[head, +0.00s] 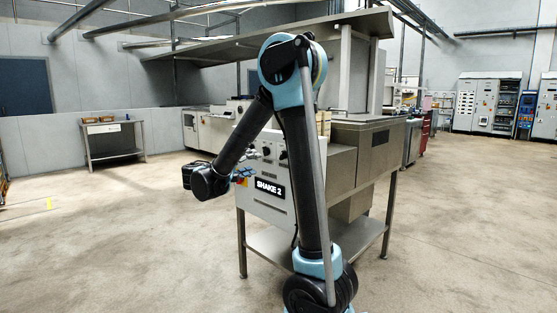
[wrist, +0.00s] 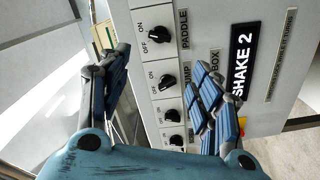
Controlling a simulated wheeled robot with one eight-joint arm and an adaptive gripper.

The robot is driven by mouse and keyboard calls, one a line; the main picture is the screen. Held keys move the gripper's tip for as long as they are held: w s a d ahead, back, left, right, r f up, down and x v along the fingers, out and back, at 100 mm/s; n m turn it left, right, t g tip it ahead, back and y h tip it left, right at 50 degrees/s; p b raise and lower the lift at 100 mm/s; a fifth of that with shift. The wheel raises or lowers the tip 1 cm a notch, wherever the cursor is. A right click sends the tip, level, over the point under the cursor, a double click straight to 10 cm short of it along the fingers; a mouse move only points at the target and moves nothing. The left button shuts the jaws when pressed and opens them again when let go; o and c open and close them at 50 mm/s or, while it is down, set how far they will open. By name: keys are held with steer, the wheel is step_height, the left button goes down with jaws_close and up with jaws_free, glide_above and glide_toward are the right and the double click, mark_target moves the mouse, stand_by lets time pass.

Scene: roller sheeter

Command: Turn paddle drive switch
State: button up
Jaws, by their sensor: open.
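The paddle switch is a black rotary knob (wrist: 160,34) at the top of a row of similar knobs in the wrist view. The label PADDLE (wrist: 183,28) is beside it, with OFF and ON marks around it. I cannot tell for sure which mark it points to. The knob is on the light grey control panel (wrist: 212,22) of the machine marked SHAKE 2. My gripper (wrist: 160,62) is open and empty, with blue padded fingers spread in front of the panel. The paddle knob shows beyond and between the fingertips, apart from them. My gripper also shows in the head view (head: 243,173).
More black knobs (wrist: 166,82) follow below the paddle knob in the wrist view. A yellow and red button (wrist: 241,126) is near the right finger. The machine stands on a steel table (head: 265,240). A sloping metal canopy (head: 270,38) hangs above. Open floor lies left.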

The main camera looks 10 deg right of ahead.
steer(key=x, duration=1.6)
steer(key=shift+d, duration=0.3)
steer(key=shift+w, duration=0.1)
